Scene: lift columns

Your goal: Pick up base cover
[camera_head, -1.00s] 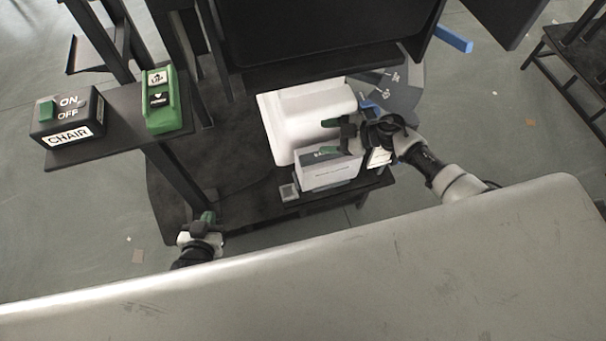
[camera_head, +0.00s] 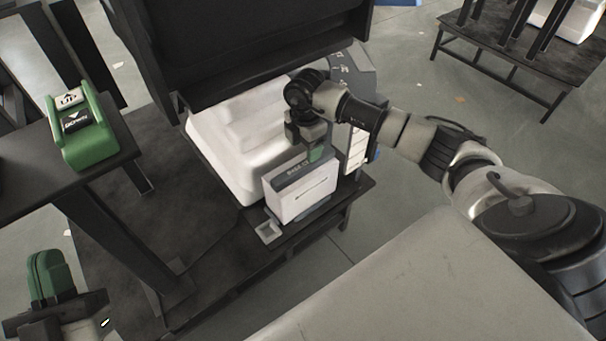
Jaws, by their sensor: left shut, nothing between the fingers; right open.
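My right gripper (camera_head: 316,150) is open and points down at the box's upper back edge, beside the white piece. Its arm hides part of both things behind it, and I cannot tell whether it touches either.
A green UP/DOWN control box (camera_head: 84,133) sits on a dark shelf at the left. A small grey square tray (camera_head: 268,231) lies at the platform's front edge. A grey surface (camera_head: 420,285) fills the lower right. A dark table (camera_head: 515,55) stands far right.

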